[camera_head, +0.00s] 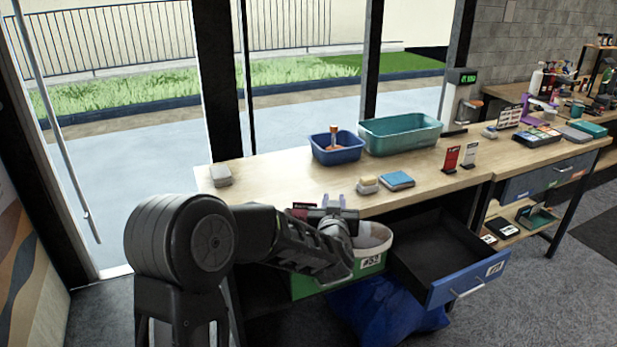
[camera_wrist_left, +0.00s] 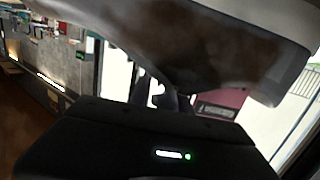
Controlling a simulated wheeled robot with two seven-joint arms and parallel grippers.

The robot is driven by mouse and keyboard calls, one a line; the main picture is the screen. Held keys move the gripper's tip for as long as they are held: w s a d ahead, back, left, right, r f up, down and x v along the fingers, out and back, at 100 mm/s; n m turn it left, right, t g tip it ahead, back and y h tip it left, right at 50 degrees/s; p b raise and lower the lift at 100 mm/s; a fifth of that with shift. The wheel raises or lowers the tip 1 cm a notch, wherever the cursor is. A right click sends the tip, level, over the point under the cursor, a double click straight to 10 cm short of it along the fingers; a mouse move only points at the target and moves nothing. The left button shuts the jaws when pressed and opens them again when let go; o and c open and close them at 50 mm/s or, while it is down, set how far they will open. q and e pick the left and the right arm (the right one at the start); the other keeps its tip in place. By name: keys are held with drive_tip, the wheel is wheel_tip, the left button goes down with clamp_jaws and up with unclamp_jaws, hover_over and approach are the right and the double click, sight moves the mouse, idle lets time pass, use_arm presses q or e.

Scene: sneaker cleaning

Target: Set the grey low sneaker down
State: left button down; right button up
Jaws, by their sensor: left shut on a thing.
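My left gripper (camera_head: 338,215) is shut on the grey low sneaker (camera_wrist_left: 190,45), at the front edge of the workbench (camera_head: 270,180). In the left wrist view the sneaker fills the top, very close, with a pale edge and brownish smudges. In the head view my wrist and gripper cover much of that spot. A grey rounded shape (camera_head: 373,236) shows just right of the gripper, at the green bin; I cannot tell if it is part of the sneaker. My right gripper is not in view.
The green bin (camera_head: 372,262) labelled #52 is below the bench top, beside an open blue-fronted drawer (camera_head: 468,280). A blue tub (camera_head: 335,155), a teal tub (camera_head: 400,135), a sponge (camera_head: 368,185) and blue cloths (camera_head: 397,180) stand on the bench. Its left part is mostly clear.

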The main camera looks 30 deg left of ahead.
use_arm(q)
drive_tip(key=s+d+f+m+t+h, duration=0.1)
drive_tip(key=s+d+f+m+h, duration=0.1)
drive_tip(key=d+f, duration=0.3)
drive_tip(key=s+d+f+m+t+h, duration=0.1)
drive_tip(key=s+d+f+m+h, duration=0.2)
drive_tip(key=d, duration=0.8)
drive_tip(key=shift+s+f+h, duration=0.65)
drive_tip(key=shift+f+h, duration=0.25)
drive_tip(key=shift+h, duration=0.3)
drive_tip(key=shift+d, duration=0.1)
